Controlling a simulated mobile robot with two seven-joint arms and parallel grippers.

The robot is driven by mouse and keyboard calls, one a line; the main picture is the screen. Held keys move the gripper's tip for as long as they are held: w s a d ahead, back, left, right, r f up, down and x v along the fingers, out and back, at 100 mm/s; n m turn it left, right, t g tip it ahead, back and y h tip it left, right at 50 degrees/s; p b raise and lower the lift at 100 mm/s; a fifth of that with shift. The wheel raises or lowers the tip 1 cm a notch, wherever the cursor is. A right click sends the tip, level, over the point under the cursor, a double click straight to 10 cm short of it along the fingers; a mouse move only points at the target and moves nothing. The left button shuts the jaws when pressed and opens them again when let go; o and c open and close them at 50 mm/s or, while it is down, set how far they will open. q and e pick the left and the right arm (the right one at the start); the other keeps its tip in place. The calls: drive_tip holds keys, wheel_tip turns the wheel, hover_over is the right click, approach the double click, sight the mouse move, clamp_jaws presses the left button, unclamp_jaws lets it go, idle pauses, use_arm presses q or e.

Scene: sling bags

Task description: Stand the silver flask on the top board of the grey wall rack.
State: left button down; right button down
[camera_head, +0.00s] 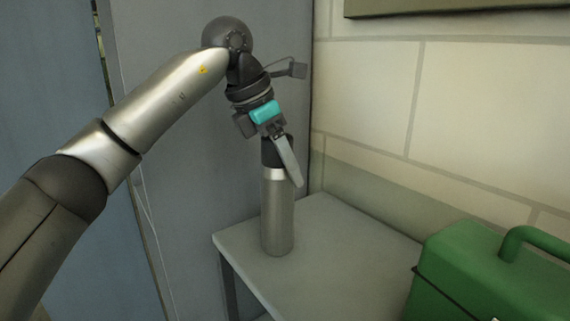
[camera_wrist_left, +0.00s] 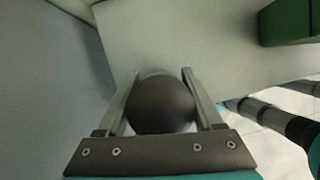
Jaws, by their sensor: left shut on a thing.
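The silver flask (camera_head: 277,215) has a dark cap and is upright over the bare left part of the grey rack's top board (camera_head: 325,230). Its base appears at board level; I cannot tell whether it touches. My left gripper (camera_head: 282,165) comes from above and is shut on the flask's top. In the left wrist view the round dark cap (camera_wrist_left: 162,105) sits between the two fingers, hiding most of the flask's body. Part of my right arm shows there at the right, with a teal piece that looks like its gripper; its fingers are hidden.
A green box with a handle (camera_head: 475,275) stands on the board to the right of the flask, with clear board between. A tall grey panel (camera_head: 190,170) rises behind and left. A pale block wall (camera_head: 460,110) is behind the board.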

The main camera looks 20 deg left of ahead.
use_arm(q)
drive_tip(key=shift+r, duration=0.15)
unclamp_jaws()
drive_tip(key=v, duration=1.2)
